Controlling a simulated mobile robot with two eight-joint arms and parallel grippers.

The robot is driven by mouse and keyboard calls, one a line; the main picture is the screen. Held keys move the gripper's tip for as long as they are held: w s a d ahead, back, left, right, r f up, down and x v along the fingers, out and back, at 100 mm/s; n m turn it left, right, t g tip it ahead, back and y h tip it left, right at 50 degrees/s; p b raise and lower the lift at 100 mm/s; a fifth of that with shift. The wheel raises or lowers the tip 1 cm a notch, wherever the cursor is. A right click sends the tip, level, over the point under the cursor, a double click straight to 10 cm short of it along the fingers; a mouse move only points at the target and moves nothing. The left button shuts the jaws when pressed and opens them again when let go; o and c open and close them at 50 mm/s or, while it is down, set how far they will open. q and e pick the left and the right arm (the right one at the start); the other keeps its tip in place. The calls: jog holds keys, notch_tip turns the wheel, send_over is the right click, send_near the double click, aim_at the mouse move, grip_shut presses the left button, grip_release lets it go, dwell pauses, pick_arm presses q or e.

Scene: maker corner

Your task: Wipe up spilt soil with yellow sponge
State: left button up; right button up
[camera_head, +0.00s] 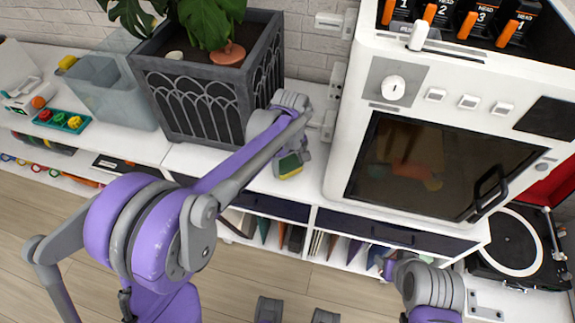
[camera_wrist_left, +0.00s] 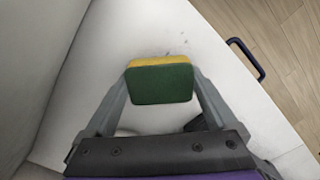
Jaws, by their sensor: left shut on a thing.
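The sponge (camera_head: 290,165), yellow with a green side, is held between the fingers of my left gripper (camera_head: 292,152) over the white counter, between the planter and the white oven-like machine. In the left wrist view the sponge (camera_wrist_left: 160,83) has its green face towards the camera and a yellow strip along its far edge. A few small dark specks, possibly soil (camera_wrist_left: 166,53), lie on the white surface just beyond it. I cannot tell whether the sponge touches the counter. My right gripper (camera_head: 385,265) is low in front of the shelves; its fingers are unclear.
The dark planter (camera_head: 200,98) with a leafy plant stands left of the sponge. The white machine (camera_head: 350,150) with a dark door stands right. A translucent bin (camera_head: 110,95) is further left. A turntable (camera_head: 485,245) is at far right. The counter's front edge is close.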

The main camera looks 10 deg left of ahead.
aim_at(284, 189)
pick_arm(q)
jog(key=shift+w+r, duration=0.3)
jog(key=shift+w, duration=0.2)
jog(key=shift+s+d+f, duration=0.15)
jog(key=shift+s+f, duration=0.05)
jog(key=shift+s, duration=0.95)
jog(key=shift+s+r, duration=0.2)
jog(key=shift+s, duration=0.65)
jog(key=shift+s+f, duration=0.25)
jog(key=shift+s, duration=1.4)
pick_arm(e)
jog(key=shift+w+f, duration=0.2)
jog(key=shift+w, duration=0.4)
pick_arm(q)
jog(key=shift+r+p, duration=1.95)
jog(key=shift+r, duration=1)
pick_arm(e)
jog(key=shift+w+r, duration=0.2)
jog(key=shift+r, duration=0.95)
jog(key=shift+w+r, duration=0.2)
jog(key=shift+r, duration=0.9)
